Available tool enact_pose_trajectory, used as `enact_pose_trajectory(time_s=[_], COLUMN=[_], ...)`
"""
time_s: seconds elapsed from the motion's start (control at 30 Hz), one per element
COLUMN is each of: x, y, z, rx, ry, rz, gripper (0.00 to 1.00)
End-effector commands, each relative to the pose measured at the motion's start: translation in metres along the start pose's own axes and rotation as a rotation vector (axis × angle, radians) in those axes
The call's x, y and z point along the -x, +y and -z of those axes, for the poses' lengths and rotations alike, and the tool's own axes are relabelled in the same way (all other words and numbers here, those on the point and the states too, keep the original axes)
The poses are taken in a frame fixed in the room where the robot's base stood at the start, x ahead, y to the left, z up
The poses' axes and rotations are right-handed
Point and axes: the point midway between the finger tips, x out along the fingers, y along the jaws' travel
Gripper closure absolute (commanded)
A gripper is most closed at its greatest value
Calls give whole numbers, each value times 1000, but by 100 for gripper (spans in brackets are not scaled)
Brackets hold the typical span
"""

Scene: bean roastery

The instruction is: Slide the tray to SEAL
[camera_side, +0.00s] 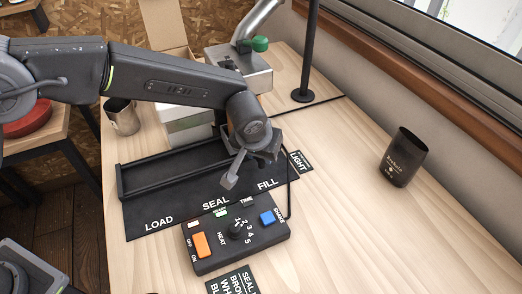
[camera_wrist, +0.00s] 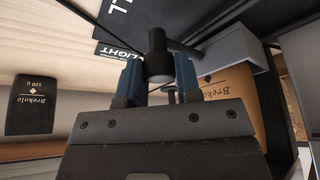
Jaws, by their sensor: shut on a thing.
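A long black frame with a raised rim (camera_side: 150,187) lies on the table behind a black strip lettered LOAD, SEAL and FILL (camera_side: 185,212). My gripper (camera_side: 248,174) is low at the right end of the frame, near FILL. In the wrist view my gripper (camera_wrist: 158,78) is shut on a dark cylindrical knob (camera_wrist: 157,45) between its blue fingertips. Beside the knob is a grey box-like part (camera_wrist: 225,75), and a brown Brekolo pouch (camera_wrist: 232,90) shows at its edge. My arm hides the right part of the frame, so I cannot tell the tray's full outline.
A control box with an orange switch (camera_side: 201,245) stands in front of the strip. A dark Brekolo cup or pouch (camera_side: 404,157) stands at the right. A LIGHT label (camera_side: 300,161), a metal jug (camera_side: 122,117) and a black pole (camera_side: 308,55) are nearby. The right of the table is mostly clear.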

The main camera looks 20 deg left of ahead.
Motion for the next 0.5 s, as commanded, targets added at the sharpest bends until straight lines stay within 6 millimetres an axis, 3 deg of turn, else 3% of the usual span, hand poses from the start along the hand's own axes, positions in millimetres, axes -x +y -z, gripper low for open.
enact_pose_trajectory(time_s=[0.27, 0.5], x=[1, 6], y=[-1, -15], z=[-1, -13], rx=[0, 2], ry=[0, -2], rz=[0, 2], gripper=[100, 100])
